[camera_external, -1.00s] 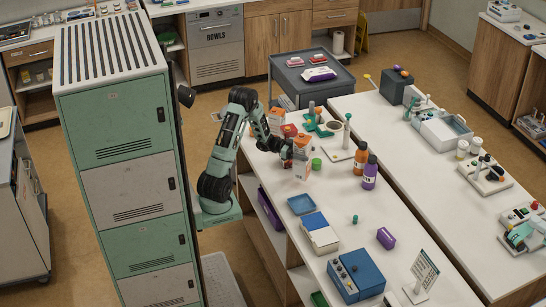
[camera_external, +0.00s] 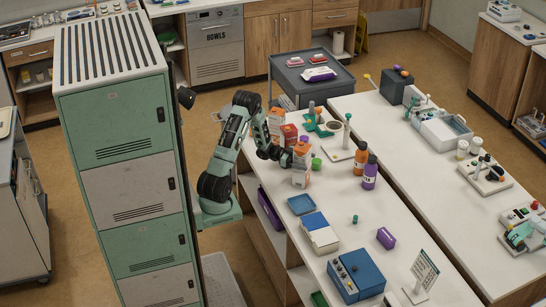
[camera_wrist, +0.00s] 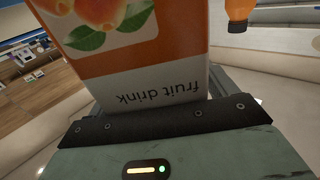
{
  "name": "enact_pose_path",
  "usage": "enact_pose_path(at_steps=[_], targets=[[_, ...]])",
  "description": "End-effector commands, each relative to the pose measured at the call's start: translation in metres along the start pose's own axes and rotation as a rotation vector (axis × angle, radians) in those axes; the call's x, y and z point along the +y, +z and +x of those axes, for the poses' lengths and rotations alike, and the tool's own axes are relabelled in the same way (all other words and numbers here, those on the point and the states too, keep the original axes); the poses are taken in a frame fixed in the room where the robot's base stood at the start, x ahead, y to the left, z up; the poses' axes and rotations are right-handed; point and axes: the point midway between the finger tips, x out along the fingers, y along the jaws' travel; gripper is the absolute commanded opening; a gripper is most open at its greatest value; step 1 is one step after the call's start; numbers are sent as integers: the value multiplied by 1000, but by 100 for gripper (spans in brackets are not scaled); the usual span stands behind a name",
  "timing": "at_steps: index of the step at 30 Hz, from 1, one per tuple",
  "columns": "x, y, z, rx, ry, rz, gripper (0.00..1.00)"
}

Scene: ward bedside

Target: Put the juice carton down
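The juice carton (camera_external: 301,175) is white and orange and sits in my gripper (camera_external: 298,160) over the near-left part of the white counter. In the wrist view the carton (camera_wrist: 140,60) fills the middle, with fruit pictures and "fruit drink" lettering upside down. The gripper's dark finger edge lies against the carton, and the gripper is shut on it. The carton looks upright in the external view. I cannot tell whether its base touches the counter (camera_external: 345,205).
Another orange-white carton (camera_external: 275,122) and a red box (camera_external: 289,134) stand just behind my gripper. A green lidded item (camera_external: 316,164) is close on the right. An orange bottle (camera_external: 361,158) and purple bottle (camera_external: 370,172) stand farther right. A blue tray (camera_external: 301,204) lies in front.

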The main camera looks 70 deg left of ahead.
Motion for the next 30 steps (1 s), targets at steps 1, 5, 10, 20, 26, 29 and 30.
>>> enact_pose_path(at_steps=[1,5,10,20,26,29,30], targets=[[0,0,0,0,0,0,87],[0,0,0,0,0,0,87],[0,-4,0,0,0,1,87],[-1,-2,-55,-1,-5,-1,87],[0,-47,-50,-1,0,6,87],[0,-61,-50,-1,0,4,87],[0,-65,-50,-1,0,3,87]])
